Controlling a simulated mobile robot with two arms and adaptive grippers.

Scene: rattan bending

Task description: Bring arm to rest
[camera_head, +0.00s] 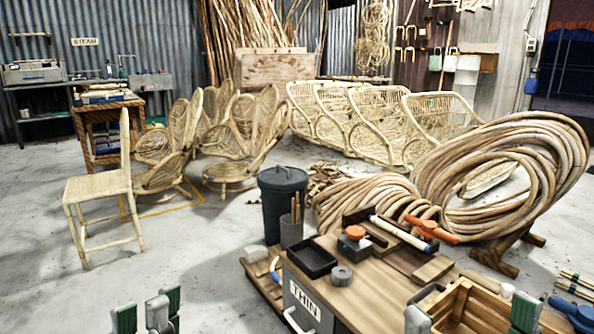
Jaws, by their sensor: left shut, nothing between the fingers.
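My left gripper (150,312) shows at the bottom left edge, with green and grey parts over the bare floor. It is shut and empty, and the rest of that arm is out of frame. Green and grey parts of my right gripper (472,308) show at the bottom right, on either side of a wooden crate (468,300). Its fingertips are not clear, so I cannot tell whether it is open or shut, or whether it touches the crate.
A wooden workbench (365,297) with a black tray (311,257) and tools stands at the front. A dark bin (282,200) stands behind it. Large rattan coils (500,170) are at right, a woven chair (100,188) at left.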

